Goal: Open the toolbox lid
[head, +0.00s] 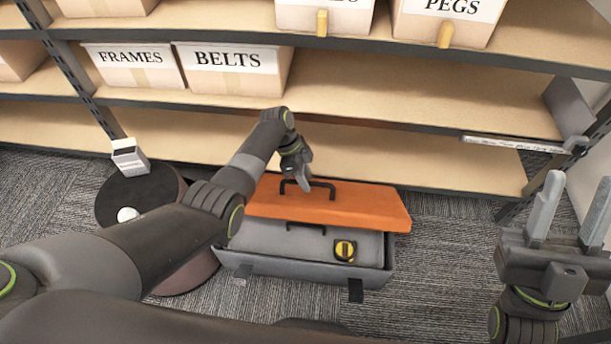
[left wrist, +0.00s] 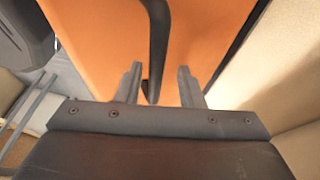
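The toolbox (head: 290,268) is a grey box on the carpet with black latches on its front. Its orange lid (head: 350,205) stands raised at the back, so the inside shows. A grey inner tray (head: 275,240) with a dark handle and a yellow tape measure (head: 345,250) are visible in it. My left gripper (head: 305,184) is at the black lid handle (head: 325,186). In the left wrist view the handle (left wrist: 158,35) reaches between the open fingertips (left wrist: 158,80), with gaps on both sides. My right gripper (head: 570,205) is open and empty at the far right.
A shelf unit (head: 430,105) stands behind the toolbox, its lowest board close to the lid. It bears boxes labelled FRAMES (head: 132,60) and BELTS (head: 232,64). A dark round object (head: 110,205) is left of the toolbox. Carpet (head: 440,285) is clear to the right.

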